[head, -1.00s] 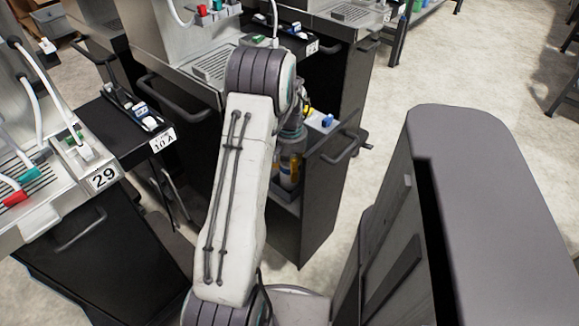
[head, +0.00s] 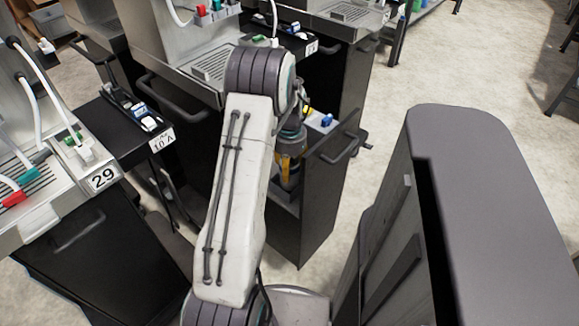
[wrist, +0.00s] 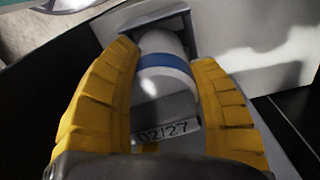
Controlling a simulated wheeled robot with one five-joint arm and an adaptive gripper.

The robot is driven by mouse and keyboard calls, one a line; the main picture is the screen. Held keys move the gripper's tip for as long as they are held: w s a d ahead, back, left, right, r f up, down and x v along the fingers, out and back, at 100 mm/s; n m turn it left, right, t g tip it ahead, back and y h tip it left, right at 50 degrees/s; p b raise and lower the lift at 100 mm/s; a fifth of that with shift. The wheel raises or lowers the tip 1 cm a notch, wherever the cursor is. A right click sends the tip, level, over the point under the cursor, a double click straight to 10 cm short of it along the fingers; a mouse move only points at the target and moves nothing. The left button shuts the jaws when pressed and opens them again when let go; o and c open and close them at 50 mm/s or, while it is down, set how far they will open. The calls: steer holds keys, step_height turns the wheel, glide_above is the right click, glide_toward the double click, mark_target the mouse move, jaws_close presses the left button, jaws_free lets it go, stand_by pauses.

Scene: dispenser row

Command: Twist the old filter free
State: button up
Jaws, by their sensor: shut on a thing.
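The old filter (wrist: 164,82), a white cylinder with a blue band, stands between the two yellow fingers of my gripper (wrist: 166,62) in the wrist view. The fingers are shut on it, one on each side. A label reading 02127 (wrist: 168,133) shows near it, between the fingers. The filter's far end meets a grey bracket or housing; I cannot tell whether it is loose. In the head view my gripper (head: 289,165) is inside the open dark pull-out cabinet (head: 318,215), partly behind my arm, and the filter cannot be made out there.
A large grey-topped body (head: 480,150) fills the right.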

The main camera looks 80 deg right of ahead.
steer(key=o, duration=1.3)
